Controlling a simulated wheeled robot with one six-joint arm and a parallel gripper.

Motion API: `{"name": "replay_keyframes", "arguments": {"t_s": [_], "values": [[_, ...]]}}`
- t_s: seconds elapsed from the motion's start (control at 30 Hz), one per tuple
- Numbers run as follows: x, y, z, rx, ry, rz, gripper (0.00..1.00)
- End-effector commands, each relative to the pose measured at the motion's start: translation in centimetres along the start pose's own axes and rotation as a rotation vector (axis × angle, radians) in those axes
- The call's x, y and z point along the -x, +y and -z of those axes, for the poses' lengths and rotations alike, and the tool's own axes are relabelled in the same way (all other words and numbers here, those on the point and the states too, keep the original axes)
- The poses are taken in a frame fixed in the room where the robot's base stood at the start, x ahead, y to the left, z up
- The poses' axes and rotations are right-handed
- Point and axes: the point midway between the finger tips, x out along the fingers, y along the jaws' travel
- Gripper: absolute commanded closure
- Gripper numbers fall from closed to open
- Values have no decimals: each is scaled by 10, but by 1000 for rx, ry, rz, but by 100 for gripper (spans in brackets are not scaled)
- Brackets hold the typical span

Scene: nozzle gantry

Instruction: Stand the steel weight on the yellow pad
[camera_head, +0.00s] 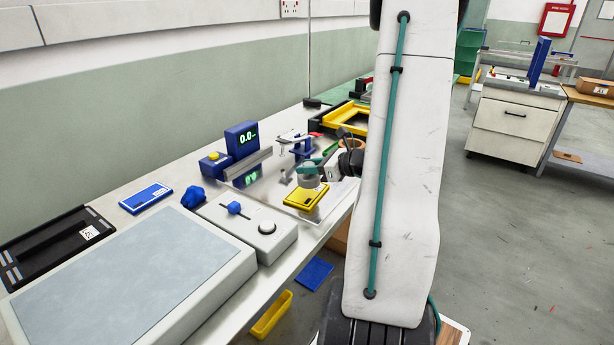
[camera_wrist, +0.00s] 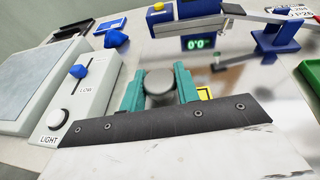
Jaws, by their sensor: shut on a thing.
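The steel weight (camera_wrist: 160,82) is a grey round piece between the teal fingers of my gripper (camera_wrist: 160,90) in the wrist view. In the head view, my gripper (camera_head: 311,170) is shut on the weight (camera_head: 309,182), which looks upright. The yellow pad (camera_head: 304,198) lies on the bench, and the weight appears over its far part. I cannot tell whether the weight touches the pad. In the wrist view only a small yellow corner of the pad (camera_wrist: 205,93) shows beside the right finger; my gripper hides the rest.
A blue display (camera_head: 241,140) reading about 0.0 stands behind, near a blue stand (camera_head: 302,148). A grey control box (camera_head: 245,228) with a blue slider is at the left. A yellow frame (camera_head: 345,117) lies farther back. The bench's front edge runs close by the pad.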

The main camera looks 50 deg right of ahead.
Motion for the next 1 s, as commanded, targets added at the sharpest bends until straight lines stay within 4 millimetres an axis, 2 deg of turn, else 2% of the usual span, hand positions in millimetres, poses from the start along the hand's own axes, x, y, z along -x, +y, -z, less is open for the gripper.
{"name": "replay_keyframes", "arguments": {"t_s": [0.13,0.33,0.73,0.77,0.83,1.0], "values": [[-12,-7,0,1,-2,-3,100],[-19,-6,29,-2,-1,-1,100],[-20,-6,34,1,-2,-1,100],[-20,-6,35,0,0,-1,66],[-20,-6,34,0,0,-1,47],[-20,-6,34,0,0,-1,47]]}}
